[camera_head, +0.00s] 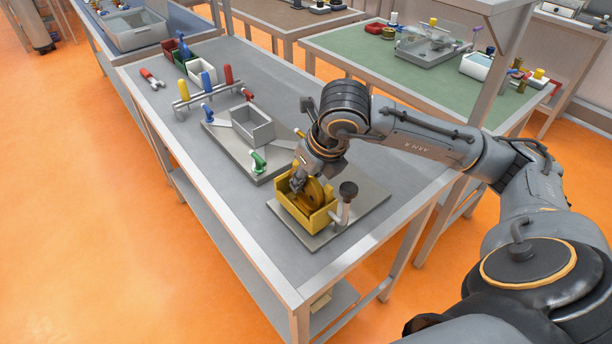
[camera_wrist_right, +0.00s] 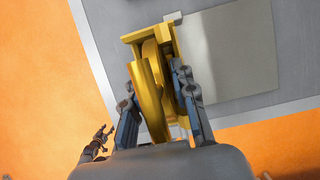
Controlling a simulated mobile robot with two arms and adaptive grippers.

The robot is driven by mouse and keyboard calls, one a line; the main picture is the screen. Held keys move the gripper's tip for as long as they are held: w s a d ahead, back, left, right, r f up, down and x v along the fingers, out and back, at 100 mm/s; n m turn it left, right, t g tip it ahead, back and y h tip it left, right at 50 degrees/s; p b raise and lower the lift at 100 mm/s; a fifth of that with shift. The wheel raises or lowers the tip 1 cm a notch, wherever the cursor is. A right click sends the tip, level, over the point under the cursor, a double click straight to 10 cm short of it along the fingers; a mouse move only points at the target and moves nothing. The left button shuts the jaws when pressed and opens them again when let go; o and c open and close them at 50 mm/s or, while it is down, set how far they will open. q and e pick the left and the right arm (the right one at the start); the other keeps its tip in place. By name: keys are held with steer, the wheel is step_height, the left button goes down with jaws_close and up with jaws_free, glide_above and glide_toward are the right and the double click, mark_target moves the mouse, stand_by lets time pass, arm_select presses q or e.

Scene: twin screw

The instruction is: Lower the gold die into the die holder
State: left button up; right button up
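The gold die (camera_head: 314,191) is a thick round disc standing on edge. It sits at the yellow box-shaped die holder (camera_head: 296,213), partly inside its walls. In the right wrist view the gold die (camera_wrist_right: 148,95) lies between the fingers of my right gripper (camera_wrist_right: 160,112), which look shut on it. The yellow die holder (camera_wrist_right: 134,38) shows just beyond. In the head view my right gripper (camera_head: 298,181) is over the holder, its fingertips partly hidden. I cannot tell if the die touches the holder floor. A small dark gripper-like shape at lower left of the wrist view may be my left gripper (camera_wrist_right: 103,134).
The holder stands on a grey plate (camera_head: 361,208) near the table's front right corner, beside a dark-knobbed lever (camera_head: 347,192). A fixture with a grey box (camera_head: 253,127) and green clamp (camera_head: 258,162) stands behind left. Screwdrivers in a rack (camera_head: 205,92) are farther back.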

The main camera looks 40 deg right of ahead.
arm_select(q)
steer(key=shift+s, duration=0.4)
arm_select(e)
jaws_close()
steer(key=shift+o, duration=1.5)
jaws_free()
steer(key=shift+r, duration=0.1)
arm_select(q)
steer(key=shift+w, duration=0.1)
arm_select(e)
steer(key=v, duration=1.2)
